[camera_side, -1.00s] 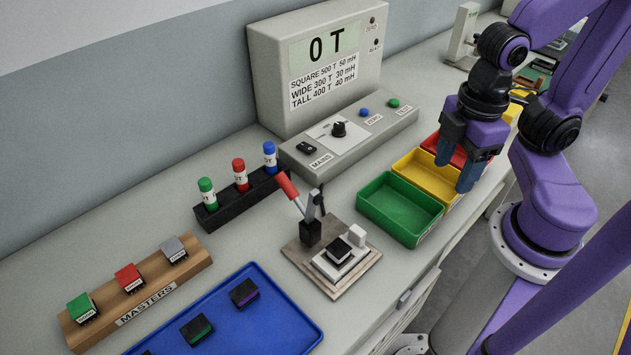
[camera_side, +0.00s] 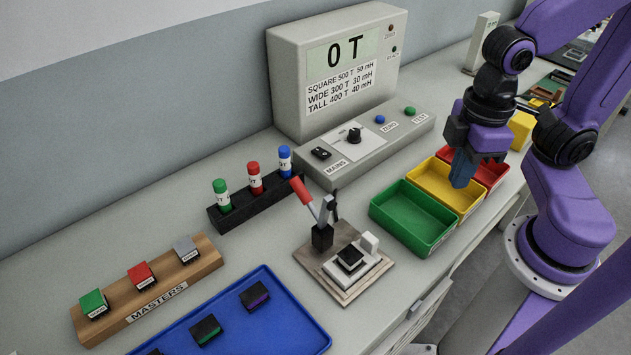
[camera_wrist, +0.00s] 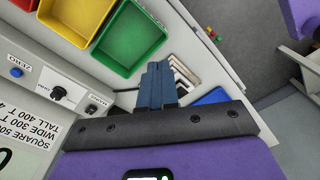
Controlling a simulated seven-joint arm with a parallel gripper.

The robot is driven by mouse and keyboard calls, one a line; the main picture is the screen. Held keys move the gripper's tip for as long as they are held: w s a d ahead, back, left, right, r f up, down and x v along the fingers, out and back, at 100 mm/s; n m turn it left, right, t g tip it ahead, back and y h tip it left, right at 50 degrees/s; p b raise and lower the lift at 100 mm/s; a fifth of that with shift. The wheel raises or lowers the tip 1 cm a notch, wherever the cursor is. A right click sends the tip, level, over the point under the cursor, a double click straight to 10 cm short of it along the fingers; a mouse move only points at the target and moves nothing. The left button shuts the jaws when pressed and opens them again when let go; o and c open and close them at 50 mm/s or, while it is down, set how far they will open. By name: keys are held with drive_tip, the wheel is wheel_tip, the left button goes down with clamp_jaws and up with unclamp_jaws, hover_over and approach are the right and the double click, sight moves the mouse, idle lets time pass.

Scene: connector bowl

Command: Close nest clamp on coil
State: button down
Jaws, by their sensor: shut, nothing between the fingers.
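The nest clamp (camera_side: 323,232) stands on a wooden base at the bench's middle, its red handle (camera_side: 301,190) raised and tilted up to the left. The coil, a dark square block (camera_side: 351,257), sits in the white nest (camera_side: 341,272) beside the clamp. My gripper (camera_side: 461,173) is shut and empty, above the yellow bin and up to the right of the clamp. In the wrist view my shut blue fingers (camera_wrist: 158,82) point up the picture and partly hide the nest fixture (camera_wrist: 184,77).
Green (camera_side: 403,232), yellow (camera_side: 452,206) and red (camera_side: 500,178) bins lie right of the fixture. The meter box (camera_side: 290,95) and its control panel (camera_side: 400,143) stand behind. A rack of capped tubes (camera_side: 258,205), the masters block (camera_side: 130,322) and a blue tray (camera_side: 277,337) are left.

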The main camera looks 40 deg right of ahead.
drive_tip(key=w+a+r+m+g, duration=0.1)
drive_tip(key=w+a+r+m, duration=0.2)
drive_tip(key=w+a+m, duration=0.4)
drive_tip(key=w+a+r+m+g, duration=0.2)
drive_tip(key=w+a+m, duration=0.6)
drive_tip(key=w+m, duration=0.8)
drive_tip(key=shift+w+a+r+m+g, duration=0.3)
drive_tip(key=shift+r+m, duration=0.35)
drive_tip(key=shift+m, duration=2.25)
drive_tip(key=shift+d, duration=0.1)
hover_over(305, 191)
wheel_tip(305, 191, down, 10)
drive_tip(key=shift+r, duration=0.25)
drive_tip(key=s, duration=0.3)
drive_tip(key=shift+f, duration=0.25)
drive_tip(key=shift+s+f, duration=0.1)
drive_tip(key=shift+s, duration=0.35)
